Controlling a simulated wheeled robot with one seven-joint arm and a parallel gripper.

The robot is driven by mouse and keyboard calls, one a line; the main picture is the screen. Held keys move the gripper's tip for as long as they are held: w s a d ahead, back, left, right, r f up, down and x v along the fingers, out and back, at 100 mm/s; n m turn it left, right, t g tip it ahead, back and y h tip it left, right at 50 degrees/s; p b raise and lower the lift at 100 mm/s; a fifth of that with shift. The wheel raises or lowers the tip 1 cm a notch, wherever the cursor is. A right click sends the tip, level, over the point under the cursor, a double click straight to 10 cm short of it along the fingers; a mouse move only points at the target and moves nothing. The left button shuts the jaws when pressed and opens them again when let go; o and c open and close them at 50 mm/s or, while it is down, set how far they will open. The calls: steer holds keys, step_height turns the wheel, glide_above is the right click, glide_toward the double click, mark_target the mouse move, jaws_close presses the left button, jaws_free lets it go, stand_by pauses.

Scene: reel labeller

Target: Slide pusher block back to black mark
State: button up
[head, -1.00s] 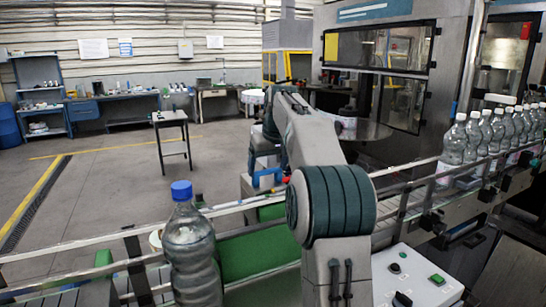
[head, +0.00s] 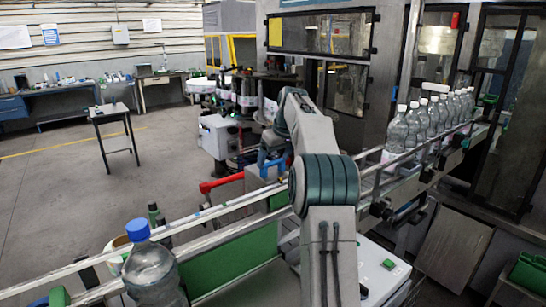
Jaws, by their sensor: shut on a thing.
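My arm reaches out from the bottom over the conveyor. My gripper (head: 272,162) hangs at its far end, beyond the elbow, partly hidden by my own arm. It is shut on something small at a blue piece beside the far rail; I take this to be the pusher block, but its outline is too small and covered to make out. I cannot pick out the black mark with certainty.
A blue-capped bottle (head: 152,268) stands at the near left by the conveyor rail (head: 190,222). Several white-capped bottles (head: 430,122) line the conveyor at right. A red bar (head: 220,183) juts out left of my gripper. A small table (head: 115,118) stands on open floor.

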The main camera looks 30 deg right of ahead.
steer(key=shift+d+r, duration=0.2)
steer(key=o, duration=1.1)
steer(key=shift+o, duration=1)
steer(key=shift+d+f, duration=0.1)
steer(key=shift+d, duration=0.15)
steer(key=shift+a, duration=0.2)
steer(key=shift+r, duration=0.35)
steer(key=v, duration=1.3)
steer(key=shift+d, duration=0.25)
